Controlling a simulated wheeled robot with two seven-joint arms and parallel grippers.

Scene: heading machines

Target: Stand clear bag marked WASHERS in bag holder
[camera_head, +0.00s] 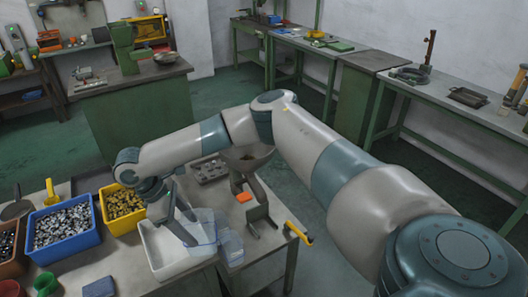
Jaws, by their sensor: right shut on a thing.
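My right gripper (182,228) reaches down over a white tray (160,266) on the near bench. It is shut on a clear bag (204,226), which shows as a see-through shape at the tray's right side. The fingertips and their hold on the bag are partly lost against the tray. Another clear, see-through piece (231,246) is just right of the tray. No WASHERS marking can be read. A grey metal stand (258,210) is farther right, and I cannot tell whether it is the bag holder. My left gripper is not in view.
A blue bin (63,248) of metal parts and a yellow bin (107,225) of brass-coloured parts stand left of the tray. A bowl (246,157), an orange block (244,197) and a yellow-handled tool (299,233) are to the right. Green floor lies beyond the bench.

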